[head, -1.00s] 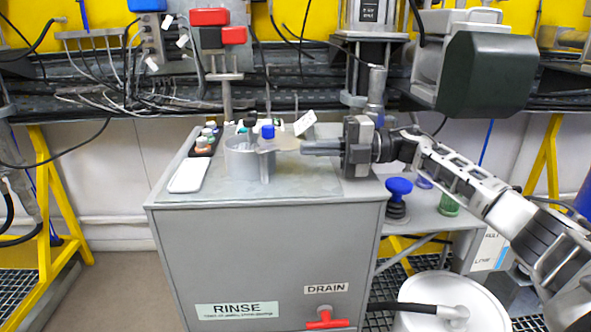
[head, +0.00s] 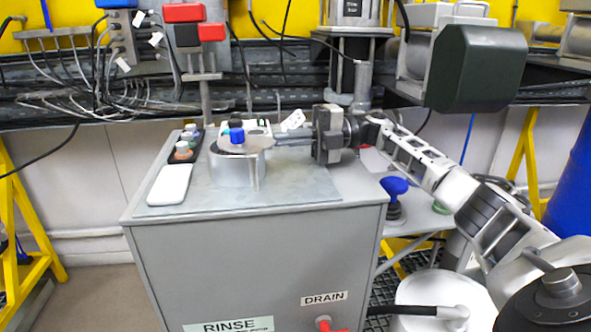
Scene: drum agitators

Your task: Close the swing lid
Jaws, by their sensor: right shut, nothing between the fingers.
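A round grey-beige swing lid (head: 258,144) lies flat over the mouth of a grey metal pot (head: 230,172) on the rinse cabinet. A thin upright post (head: 255,176) stands at the pot's front right, under the lid's edge. A blue cap (head: 237,135) shows above the lid; I cannot tell whether it belongs to the lid. My right gripper (head: 280,139) is shut and empty, its fingertips at the lid's right edge, seemingly touching it. The pot's inside is hidden. My left gripper is not in view.
A white tray-like piece (head: 170,185) and a dark rack with several small bottles (head: 184,152) lie left of the pot. A blue-topped plunger (head: 394,187) stands right of the cabinet (head: 240,260). The cabinet top's front is clear.

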